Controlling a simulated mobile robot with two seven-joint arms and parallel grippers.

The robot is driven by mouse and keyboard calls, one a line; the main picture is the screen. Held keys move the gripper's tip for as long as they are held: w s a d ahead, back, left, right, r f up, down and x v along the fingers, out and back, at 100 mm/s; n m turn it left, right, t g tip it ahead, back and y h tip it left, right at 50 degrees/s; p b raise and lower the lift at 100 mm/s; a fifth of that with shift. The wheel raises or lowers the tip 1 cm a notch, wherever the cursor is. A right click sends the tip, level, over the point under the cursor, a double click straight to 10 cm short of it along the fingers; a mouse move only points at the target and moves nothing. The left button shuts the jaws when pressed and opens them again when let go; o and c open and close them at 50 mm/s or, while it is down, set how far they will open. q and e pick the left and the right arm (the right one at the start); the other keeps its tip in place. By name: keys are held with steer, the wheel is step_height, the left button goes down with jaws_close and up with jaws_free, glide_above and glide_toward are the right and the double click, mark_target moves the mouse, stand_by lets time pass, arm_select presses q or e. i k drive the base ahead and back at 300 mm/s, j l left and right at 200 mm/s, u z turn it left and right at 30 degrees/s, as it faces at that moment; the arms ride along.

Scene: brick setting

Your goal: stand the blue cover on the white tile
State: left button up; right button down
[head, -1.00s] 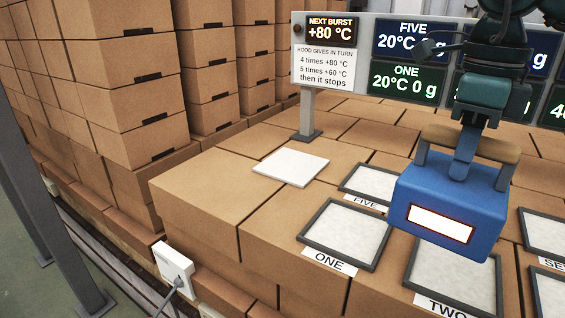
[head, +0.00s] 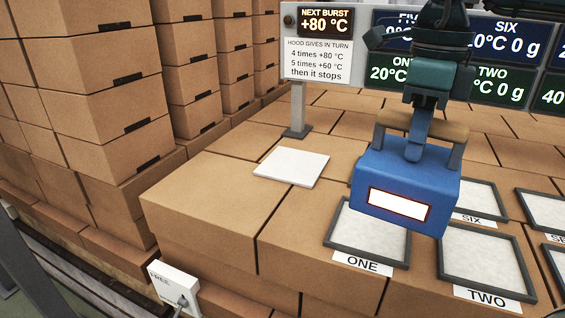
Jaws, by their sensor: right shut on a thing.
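The blue cover (head: 405,185) is a box-shaped hood with a white window on its front and a wooden handle bar on top. My right gripper (head: 417,150) is shut on the handle, and the cover hangs upright above the framed pads, hiding part of them. The white tile (head: 291,167) is flat and bare on the boxes, left of the cover and apart from it. My left gripper is not in view.
Framed pads lie below and right of the cover, among them ONE (head: 350,240) and TWO (head: 485,260). A sign board (head: 318,60) on a post (head: 297,110) stands behind the tile. Stacked cartons (head: 95,90) rise at the left. A white socket box (head: 172,283) is at the front.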

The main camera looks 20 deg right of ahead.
mark_target(294, 164)
steer(key=i+j, duration=0.15)
steer(key=j, duration=0.15)
steer(key=i+j, duration=0.1)
steer(key=j, duration=0.15)
steer(key=i+j+z, duration=0.1)
steer(key=j, duration=0.2)
steer(key=i, duration=0.5)
